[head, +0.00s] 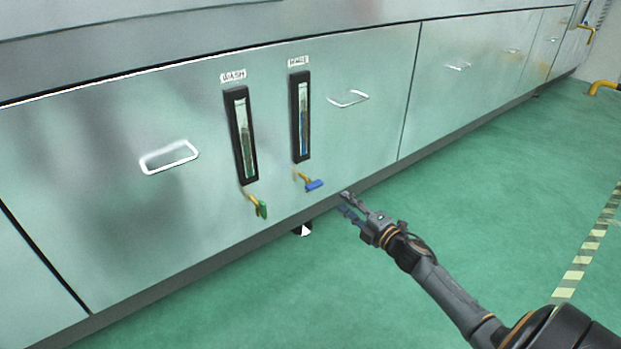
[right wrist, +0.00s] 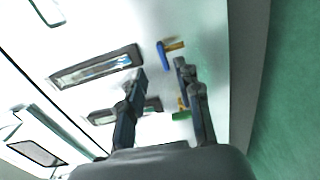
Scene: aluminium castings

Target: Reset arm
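My right gripper (head: 346,204) is in front of the lower edge of the metal cabinet, to the right of the blue valve handle (head: 314,185) in the head view. In the right wrist view its two fingers (right wrist: 160,75) are spread apart with nothing between them. The blue handle (right wrist: 161,54) shows just beyond the fingertips there, apart from them. The green valve handle (head: 262,209) is further left in the head view; it is partly hidden behind a finger in the right wrist view (right wrist: 181,115). My left gripper is in neither view.
The cabinet front (head: 90,190) carries two upright black-framed gauges, the left (head: 241,135) labelled WASH, the other (head: 300,115) with a blurred label. White pull handles (head: 169,157) stick out. Green floor to the right is clear up to a striped line (head: 587,248).

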